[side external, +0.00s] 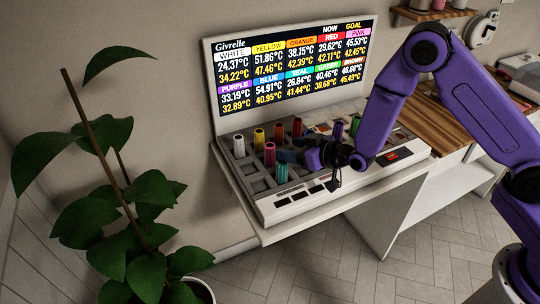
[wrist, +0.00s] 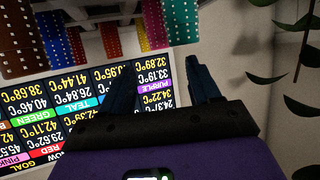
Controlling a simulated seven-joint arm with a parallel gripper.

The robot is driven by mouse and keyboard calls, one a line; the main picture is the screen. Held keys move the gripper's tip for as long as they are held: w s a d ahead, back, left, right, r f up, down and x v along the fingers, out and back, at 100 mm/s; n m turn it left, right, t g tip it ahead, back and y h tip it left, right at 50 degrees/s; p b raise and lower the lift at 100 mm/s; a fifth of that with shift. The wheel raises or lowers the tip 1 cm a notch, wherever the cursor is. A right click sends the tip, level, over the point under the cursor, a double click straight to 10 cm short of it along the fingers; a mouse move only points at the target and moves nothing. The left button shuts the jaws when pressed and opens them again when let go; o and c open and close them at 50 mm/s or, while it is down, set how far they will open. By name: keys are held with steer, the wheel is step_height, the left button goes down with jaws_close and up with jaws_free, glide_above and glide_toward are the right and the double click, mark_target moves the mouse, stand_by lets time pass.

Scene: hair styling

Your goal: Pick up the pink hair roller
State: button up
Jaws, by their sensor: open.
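The pink hair roller (side external: 270,154) looks deep pink and stands upright in the heater tray (side external: 252,186), near its left end. In the wrist view, a magenta-pink roller (wrist: 154,22) at the top edge appears to be the same one, cut off by the frame. My gripper (side external: 287,148) is open and empty, just right of the pink roller in the side view. In the wrist view, its two dark blue fingers (wrist: 160,74) are spread apart with nothing between them. The fingers appear apart from the roller.
A teal roller (side external: 282,173) stands close in front of the pink one. White (side external: 239,147), yellow (side external: 259,140), orange (side external: 279,133) and red (side external: 297,127) rollers stand behind. A temperature display (side external: 290,66) rises at the back. A plant (side external: 125,200) stands left.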

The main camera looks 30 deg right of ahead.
mark_target(271, 146)
steer(key=shift+x, duration=3.75)
steer(key=shift+f, duration=0.1)
steer(key=c, duration=1.1)
